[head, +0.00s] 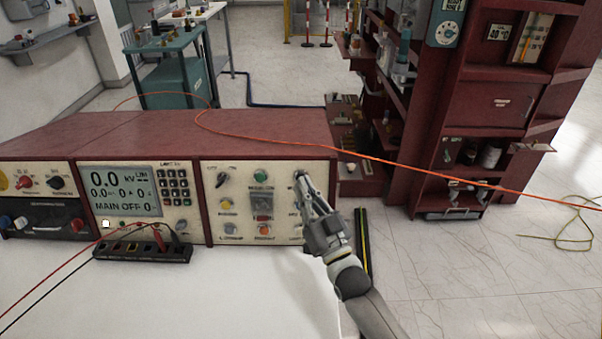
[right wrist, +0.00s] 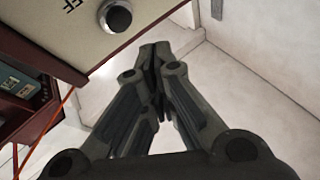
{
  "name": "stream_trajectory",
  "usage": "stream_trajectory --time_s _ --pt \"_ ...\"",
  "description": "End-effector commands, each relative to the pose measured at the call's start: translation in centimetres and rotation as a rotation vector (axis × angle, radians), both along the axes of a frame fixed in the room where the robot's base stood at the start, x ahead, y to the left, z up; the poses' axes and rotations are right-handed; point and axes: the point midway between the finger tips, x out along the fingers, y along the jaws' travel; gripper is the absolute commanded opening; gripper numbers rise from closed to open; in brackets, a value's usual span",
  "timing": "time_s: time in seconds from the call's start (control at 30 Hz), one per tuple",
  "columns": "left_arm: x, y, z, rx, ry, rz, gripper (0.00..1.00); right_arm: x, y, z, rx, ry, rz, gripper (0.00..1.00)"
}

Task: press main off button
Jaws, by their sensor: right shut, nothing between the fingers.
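The control panel (head: 240,192) with several round buttons is on the right part of the red-topped console. In the right wrist view, a round grey-black button (right wrist: 115,17) sits on the panel face beside lettering that ends in "FF". My right gripper (head: 301,180) is at the panel's upper right and hides part of that side. In the right wrist view, its fingers (right wrist: 155,52) are together and empty, below and right of the button, with a visible gap in the picture. Whether they touch the panel cannot be told. The left gripper is not in view.
The display (head: 124,191) reads 0.0 kV and "MAIN OFF". A green button (head: 260,176), a yellow button (head: 227,204) and an orange button (head: 264,230) are nearby. A black terminal block (head: 143,249) with leads lies on the white tabletop (head: 200,295). A red shelf cabinet (head: 495,104) stands behind right.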

Motion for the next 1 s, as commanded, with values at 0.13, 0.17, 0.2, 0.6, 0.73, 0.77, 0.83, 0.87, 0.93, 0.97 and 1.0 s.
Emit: stream_trajectory --time_s 0.13,0.17,0.2,0.6,0.73,0.77,0.83,0.87,0.93,0.97,1.0 --pt "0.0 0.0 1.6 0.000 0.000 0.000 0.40 -1.5 0.0 0.6 0.000 0.001 0.000 0.00" --pt "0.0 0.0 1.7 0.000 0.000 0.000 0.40 -1.8 0.0 0.7 -0.001 0.000 0.000 0.00" --pt "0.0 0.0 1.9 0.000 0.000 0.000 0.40 -2.0 0.0 0.8 -0.001 0.000 0.000 0.00" --pt "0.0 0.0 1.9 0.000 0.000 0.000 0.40 -2.5 0.0 0.6 0.000 -0.001 -0.001 0.00" --pt "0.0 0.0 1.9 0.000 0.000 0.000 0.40 -2.5 0.0 0.6 0.000 -0.001 -0.001 0.00" --pt "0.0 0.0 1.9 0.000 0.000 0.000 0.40 -2.5 0.0 0.6 0.000 -0.001 -0.001 0.00" --pt "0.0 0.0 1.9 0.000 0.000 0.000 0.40 -2.5 0.0 0.6 0.000 -0.001 -0.001 0.00" --pt "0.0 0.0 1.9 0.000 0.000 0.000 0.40 -2.5 0.0 0.6 0.000 -0.001 -0.001 0.00" --pt "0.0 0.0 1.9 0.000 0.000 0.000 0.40 -2.5 0.0 0.6 0.000 -0.001 -0.001 0.00" --pt "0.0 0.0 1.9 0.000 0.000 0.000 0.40 -2.5 0.0 0.6 0.000 -0.001 -0.001 0.00" --pt "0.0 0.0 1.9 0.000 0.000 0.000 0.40 -2.5 0.0 0.6 0.000 -0.001 -0.001 0.00"
